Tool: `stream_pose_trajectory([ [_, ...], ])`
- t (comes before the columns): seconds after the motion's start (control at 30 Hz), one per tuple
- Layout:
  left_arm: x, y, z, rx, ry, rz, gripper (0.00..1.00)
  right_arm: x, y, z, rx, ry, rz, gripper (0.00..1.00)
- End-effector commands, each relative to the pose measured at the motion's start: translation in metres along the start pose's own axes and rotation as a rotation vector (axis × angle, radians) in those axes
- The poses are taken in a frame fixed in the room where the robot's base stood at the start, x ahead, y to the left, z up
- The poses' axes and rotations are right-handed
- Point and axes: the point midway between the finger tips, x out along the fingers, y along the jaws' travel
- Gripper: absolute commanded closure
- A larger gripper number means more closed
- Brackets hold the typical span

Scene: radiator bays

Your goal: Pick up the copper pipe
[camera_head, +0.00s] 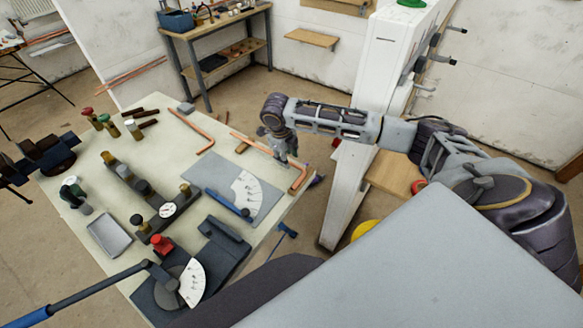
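A bent copper pipe (254,143) lies near the right edge of the pale work table (222,133). Its long leg runs toward my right gripper, and its short leg (299,180) shows beyond it, near the table edge. My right gripper (285,157) points down at this pipe and hides part of it. I cannot tell whether its fingers are apart or closed on the pipe. Another bent copper pipe (197,131) lies farther left on the table, apart from the gripper.
A grey plate with a white dial (247,190) and blue handle lies in front of the pipe. A white column (352,185) stands right of the table.

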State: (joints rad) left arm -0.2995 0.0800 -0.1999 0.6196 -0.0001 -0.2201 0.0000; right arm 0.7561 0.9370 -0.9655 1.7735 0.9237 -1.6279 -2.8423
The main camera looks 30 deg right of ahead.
Motion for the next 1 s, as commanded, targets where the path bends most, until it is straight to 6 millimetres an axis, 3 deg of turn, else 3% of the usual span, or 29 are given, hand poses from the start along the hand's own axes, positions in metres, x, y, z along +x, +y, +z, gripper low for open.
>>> stream_pose_trajectory([
  [0.23,-0.002,0.0,0.0,0.0,0.0,0.0,0.6,0.021,0.0,0.0,0.001,0.0,0.0,0.62],
  [0.73,-0.002,0.0,0.0,0.0,0.0,0.0,0.6,0.022,0.0,0.0,0.0,0.0,-0.001,0.62],
  [1.0,-0.002,0.0,0.0,0.0,0.0,0.0,0.6,0.022,0.0,0.0,0.0,0.0,-0.001,0.97],
])
